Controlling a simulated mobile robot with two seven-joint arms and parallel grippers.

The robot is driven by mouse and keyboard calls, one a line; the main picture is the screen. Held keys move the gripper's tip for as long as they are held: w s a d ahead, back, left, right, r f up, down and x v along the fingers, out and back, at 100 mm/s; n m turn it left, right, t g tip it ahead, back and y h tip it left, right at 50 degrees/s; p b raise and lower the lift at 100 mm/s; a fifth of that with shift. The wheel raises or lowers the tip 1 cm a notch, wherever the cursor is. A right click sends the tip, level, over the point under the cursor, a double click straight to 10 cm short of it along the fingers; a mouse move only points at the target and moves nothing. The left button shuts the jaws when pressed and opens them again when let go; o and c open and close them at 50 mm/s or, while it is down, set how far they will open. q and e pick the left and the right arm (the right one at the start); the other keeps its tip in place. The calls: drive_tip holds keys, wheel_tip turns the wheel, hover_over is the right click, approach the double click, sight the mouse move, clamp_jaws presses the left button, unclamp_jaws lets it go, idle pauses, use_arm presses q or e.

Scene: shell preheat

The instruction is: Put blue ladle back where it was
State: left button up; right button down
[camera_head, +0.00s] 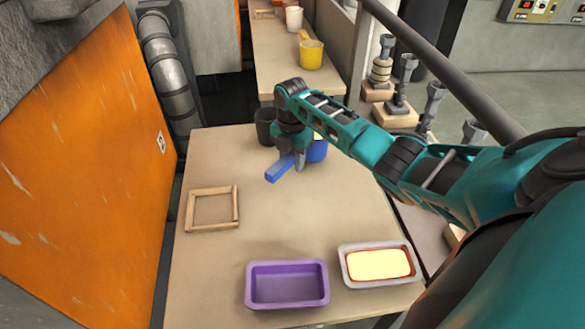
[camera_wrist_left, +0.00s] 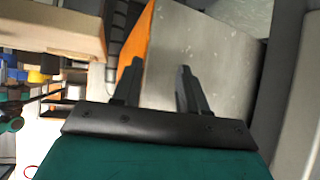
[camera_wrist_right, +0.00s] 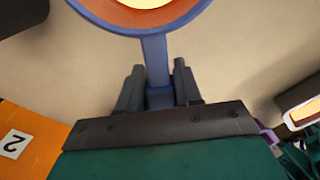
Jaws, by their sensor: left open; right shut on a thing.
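The blue ladle (camera_head: 281,168) is at the far part of the near table. Its handle points toward the front left and its round bowl is partly hidden behind my right gripper (camera_head: 299,160). In the right wrist view the ladle's handle (camera_wrist_right: 155,65) runs between the two fingers of my right gripper (camera_wrist_right: 157,85), which is shut on it. The bowl (camera_wrist_right: 150,15) shows orange inside with a pale middle, cut off by the picture's top edge. My left gripper (camera_wrist_left: 155,88) is open and empty in the left wrist view, away from the ladle.
A dark cup (camera_head: 265,127) stands close left of the ladle. A wooden square frame (camera_head: 188,210), a purple tray (camera_head: 250,290) and a pale tray with yellow filling (camera_head: 345,262) are on the table (camera_head: 225,155).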

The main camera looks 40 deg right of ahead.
wheel_tip(320, 180, down, 3)
drive_tip(key=shift+r+b, duration=0.1)
drive_tip(key=shift+b, duration=0.2)
use_arm(q)
drive_tip(key=shift+w+d+f, duration=0.1)
drive_tip(key=shift+d+f, duration=0.05)
drive_tip(key=shift+d, duration=0.15)
use_arm(e)
drive_tip(key=c, duration=0.8)
unclamp_jaws()
drive_tip(key=shift+o, duration=0.2)
drive_tip(key=shift+r, duration=0.3)
use_arm(q)
drive_tip(key=p, duration=0.1)
drive_tip(key=a+r+p, duration=0.1)
drive_tip(key=p, duration=0.1)
drive_tip(key=shift+s+a, duration=0.15)
drive_tip(key=shift+s, duration=0.15)
use_arm(e)
wheel_tip(320, 180, up, 11)
drive_tip(key=shift+a+r, duration=0.1)
drive_tip(key=shift+r, duration=0.1)
use_arm(q)
drive_tip(key=shift+s+a+y, duration=0.1)
drive_tip(key=shift+a+y, duration=0.05)
drive_tip(key=shift+y, duration=0.15)
use_arm(e)
drive_tip(key=shift+s+a, duration=0.1)
